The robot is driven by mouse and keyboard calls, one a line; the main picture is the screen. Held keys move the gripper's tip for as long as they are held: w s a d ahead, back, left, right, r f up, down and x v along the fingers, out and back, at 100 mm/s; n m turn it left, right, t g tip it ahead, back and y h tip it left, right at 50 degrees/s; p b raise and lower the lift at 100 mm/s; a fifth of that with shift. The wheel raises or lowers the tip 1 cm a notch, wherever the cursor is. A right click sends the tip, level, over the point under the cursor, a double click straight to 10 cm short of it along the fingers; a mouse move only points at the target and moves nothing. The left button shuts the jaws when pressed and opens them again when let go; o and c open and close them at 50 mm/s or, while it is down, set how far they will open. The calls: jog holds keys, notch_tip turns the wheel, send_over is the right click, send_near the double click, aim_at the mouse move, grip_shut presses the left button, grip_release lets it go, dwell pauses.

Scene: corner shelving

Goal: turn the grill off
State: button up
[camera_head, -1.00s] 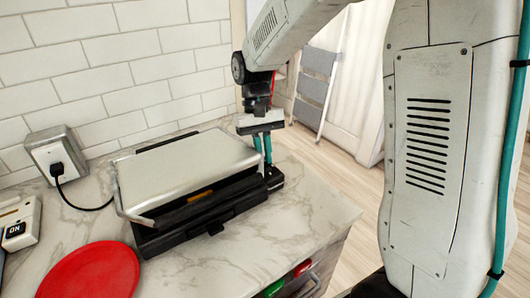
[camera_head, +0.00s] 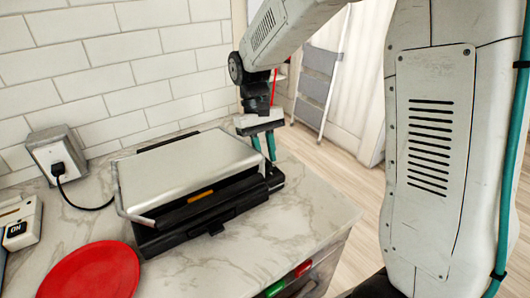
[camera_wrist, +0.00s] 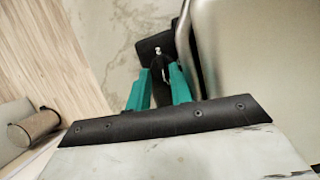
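The grill (camera_head: 185,165) stands on the marble counter with its silver lid down over a black body. A small orange strip shows under the lid's front edge. My gripper (camera_head: 265,155) points down beside the grill's right end. In the wrist view the two teal fingers of my gripper (camera_wrist: 160,70) are apart, with a small dark oval part (camera_wrist: 159,69) between or just beyond their tips. It sits by a black block (camera_wrist: 155,45) with a white mark at the grill's side. I cannot tell whether the fingers touch that part.
A black cord runs from a wall outlet (camera_head: 56,155) behind the grill's left side. A red plate (camera_head: 90,272) and a white device (camera_head: 18,228) with a small dark display are at the left. The marble counter (camera_head: 310,205) is clear right of the grill.

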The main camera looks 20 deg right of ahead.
jog(key=shift+s+a+f, duration=0.1)
jog(key=shift+a, duration=0.15)
dwell(0.4)
